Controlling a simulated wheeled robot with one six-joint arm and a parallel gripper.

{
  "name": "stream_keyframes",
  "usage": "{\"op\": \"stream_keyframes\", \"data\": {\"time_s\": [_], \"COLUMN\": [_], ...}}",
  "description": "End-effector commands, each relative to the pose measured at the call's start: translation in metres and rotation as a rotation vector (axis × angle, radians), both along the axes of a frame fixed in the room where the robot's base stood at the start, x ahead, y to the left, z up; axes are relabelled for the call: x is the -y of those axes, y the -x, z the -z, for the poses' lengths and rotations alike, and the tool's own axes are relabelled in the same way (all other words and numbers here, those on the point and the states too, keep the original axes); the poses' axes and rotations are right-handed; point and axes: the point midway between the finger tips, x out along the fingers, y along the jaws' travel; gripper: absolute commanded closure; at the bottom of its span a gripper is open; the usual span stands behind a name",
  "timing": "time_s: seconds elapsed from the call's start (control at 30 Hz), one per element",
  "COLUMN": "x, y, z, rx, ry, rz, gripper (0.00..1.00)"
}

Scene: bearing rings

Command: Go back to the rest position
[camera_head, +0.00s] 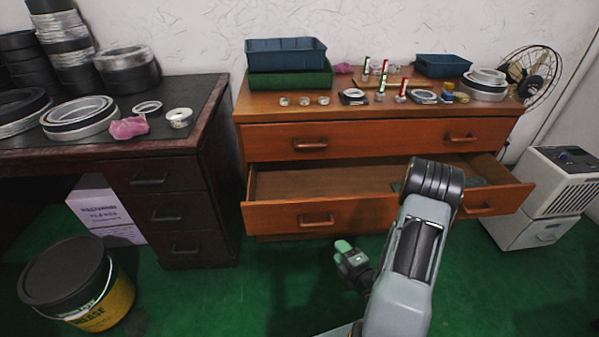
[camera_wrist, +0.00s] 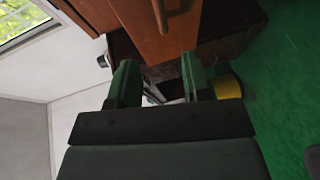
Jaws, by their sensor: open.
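My gripper (camera_head: 346,250) is in front of the wooden dresser, low over the green floor in the head view. In the wrist view its two green fingers (camera_wrist: 155,82) stand apart with nothing held between them. My arm is bent, with its elbow in front of the right part of the open drawer. The wooden dresser (camera_head: 380,137) has its lower drawer (camera_head: 280,216) pulled out. The drawer's inside looks mostly bare at the left, with something dark green partly hidden behind my arm.
The dresser top holds a blue bin (camera_head: 286,52), a green bin (camera_head: 290,79), small rings and red-white pieces. A dark desk (camera_head: 215,120) with bearing rings stands left. A grease bucket (camera_head: 105,300) stands on the floor at left, a white appliance (camera_head: 545,190) at right.

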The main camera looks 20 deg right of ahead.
Motion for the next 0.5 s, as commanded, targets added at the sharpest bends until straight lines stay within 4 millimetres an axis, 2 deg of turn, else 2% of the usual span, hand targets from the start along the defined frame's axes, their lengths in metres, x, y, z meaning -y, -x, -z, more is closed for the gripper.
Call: {"op": "stream_keyframes", "data": {"time_s": [0.13, 0.27, 0.37, 0.5], "x": [0.001, 0.003, 0.008, 0.015], "y": [-0.003, -0.017, -0.035, -0.054], "z": [-0.006, -0.034, -0.073, -0.147], "rx": [-0.017, -0.112, -0.244, -0.439], "ry": [0.001, -0.003, -0.023, -0.107], "rz": [-0.002, -0.001, 0.041, 0.205], "gripper": [0.56, 0.56, 0.56, 0.56]}}
